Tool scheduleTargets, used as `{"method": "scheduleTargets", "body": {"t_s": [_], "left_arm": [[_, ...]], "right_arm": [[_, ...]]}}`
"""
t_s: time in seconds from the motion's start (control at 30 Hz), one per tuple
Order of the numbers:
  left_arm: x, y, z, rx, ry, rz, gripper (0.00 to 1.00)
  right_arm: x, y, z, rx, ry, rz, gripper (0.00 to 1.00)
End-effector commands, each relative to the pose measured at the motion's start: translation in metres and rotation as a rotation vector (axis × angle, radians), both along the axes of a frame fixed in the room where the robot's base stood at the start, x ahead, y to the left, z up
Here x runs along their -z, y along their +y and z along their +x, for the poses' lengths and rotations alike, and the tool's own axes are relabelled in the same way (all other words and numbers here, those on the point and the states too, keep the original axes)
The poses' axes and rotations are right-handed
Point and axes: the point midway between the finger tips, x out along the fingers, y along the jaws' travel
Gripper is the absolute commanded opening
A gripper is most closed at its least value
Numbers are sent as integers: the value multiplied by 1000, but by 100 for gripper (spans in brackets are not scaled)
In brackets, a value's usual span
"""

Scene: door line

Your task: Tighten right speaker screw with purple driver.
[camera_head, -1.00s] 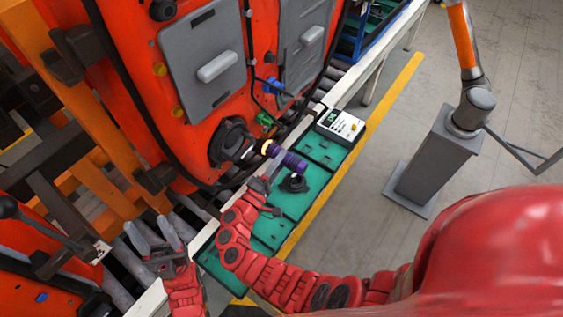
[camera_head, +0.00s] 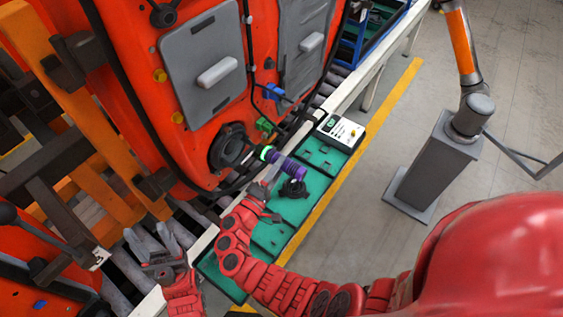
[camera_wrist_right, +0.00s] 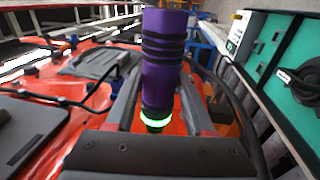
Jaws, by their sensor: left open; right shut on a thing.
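The purple driver (camera_head: 290,166) is held in my right gripper (camera_head: 271,178), which is shut on it. Its front end points left at the round black speaker (camera_head: 226,146) low on the orange door (camera_head: 190,140). A ring near its front glows green. In the right wrist view the driver (camera_wrist_right: 163,60) stands between the two fingers, with the green ring (camera_wrist_right: 155,121) below. The screw and the driver's tip are hidden, so I cannot tell whether they touch. My left gripper (camera_head: 155,240) is open and empty at the lower left, apart from the door.
A green-lined tray (camera_head: 316,158) lies beside the door, holding a black part (camera_head: 293,188) and a white box with a green display (camera_head: 340,131). Orange frame beams (camera_head: 100,150) stand at left. A grey post (camera_head: 435,165) stands on the open floor at right.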

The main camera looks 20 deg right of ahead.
Motion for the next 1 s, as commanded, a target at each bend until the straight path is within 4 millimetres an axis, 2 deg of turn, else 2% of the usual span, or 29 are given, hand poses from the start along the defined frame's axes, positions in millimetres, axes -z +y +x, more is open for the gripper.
{"method": "scheduleTargets", "body": {"t_s": [0.8,1.0], "left_arm": [[-17,0,0,0,0,0,55],[-17,0,0,0,0,0,55]], "right_arm": [[-1,-41,-51,3,-2,-3,0],[-1,-43,-54,3,-4,-2,0]]}}
